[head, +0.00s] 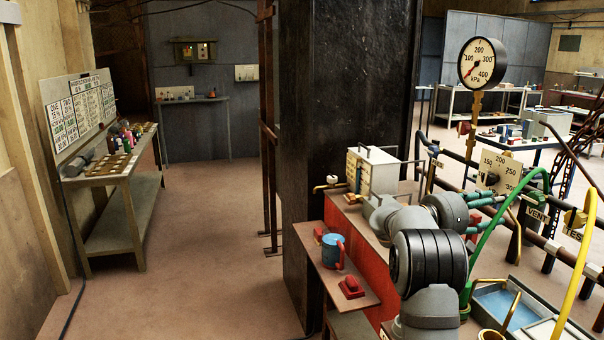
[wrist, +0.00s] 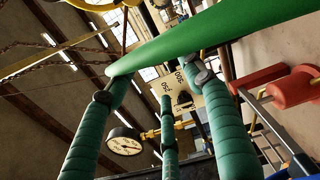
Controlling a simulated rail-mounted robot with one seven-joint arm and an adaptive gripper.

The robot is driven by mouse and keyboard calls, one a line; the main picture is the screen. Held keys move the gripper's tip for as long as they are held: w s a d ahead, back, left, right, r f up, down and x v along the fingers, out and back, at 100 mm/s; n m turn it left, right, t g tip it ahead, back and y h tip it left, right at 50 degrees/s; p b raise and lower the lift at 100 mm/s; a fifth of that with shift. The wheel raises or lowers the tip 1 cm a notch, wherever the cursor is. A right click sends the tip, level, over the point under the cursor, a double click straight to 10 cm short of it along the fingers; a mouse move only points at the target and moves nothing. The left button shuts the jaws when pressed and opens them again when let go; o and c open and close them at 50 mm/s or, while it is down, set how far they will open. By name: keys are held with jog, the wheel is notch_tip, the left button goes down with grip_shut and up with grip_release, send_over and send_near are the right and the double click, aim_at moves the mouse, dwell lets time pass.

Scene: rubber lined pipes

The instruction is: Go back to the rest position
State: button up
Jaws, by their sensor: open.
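My gripper (head: 490,212) shows in the head view at the end of my grey arm, reaching right toward the pipework. In the wrist view my gripper (wrist: 160,88) has teal wrapped fingers standing apart, open, with nothing seen held between them. A green hose (wrist: 215,35) crosses the top of the wrist view close to the fingertips; I cannot tell whether it touches them. In the head view the green hose (head: 508,205) arches beside my gripper. A white dial plate (head: 498,172) stands just behind the fingers. My arm hides part of the bench and pipes.
A round pressure gauge (head: 482,63) rises above dark pipes. A yellow hose (head: 582,255) and blue tray (head: 495,300) are at right. Floor is clear beyond.

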aim_at(532, 199)
jog(key=x, duration=1.2)
jog(key=shift+s+d+f, duration=0.1)
jog(key=shift+s+f, duration=0.1)
jog(key=shift+s, duration=0.1)
jog(key=shift+d+f+m, duration=0.1)
jog(key=shift+m, duration=0.8)
jog(key=m, duration=0.2)
jog(key=shift+s+a+r+m, duration=0.1)
jog(key=shift+a+r+m, duration=0.15)
jog(key=shift+a+m, duration=0.05)
jog(key=m+p, duration=0.1)
jog(key=m, duration=0.2)
jog(key=shift+d, duration=0.2)
jog(key=shift+a+r+m+p, duration=0.1)
jog(key=shift+m+p, duration=0.45)
jog(key=shift+m, duration=0.65)
jog(key=m+p, duration=0.4)
jog(key=shift+r+m+p, duration=0.15)
jog(key=shift+m+p, duration=0.2)
jog(key=shift+m, duration=0.05)
jog(key=m+p, duration=0.2)
jog(key=p, duration=0.2)
jog(key=shift+m, duration=0.3)
jog(key=shift+m+p, duration=0.6)
jog(key=shift+p, duration=0.25)
jog(key=shift+a+f+b, duration=0.5)
jog(key=shift+b, duration=0.3)
jog(key=shift+s+a+r, duration=0.15)
jog(key=shift+s+a, duration=0.1)
jog(key=shift+a, duration=0.4)
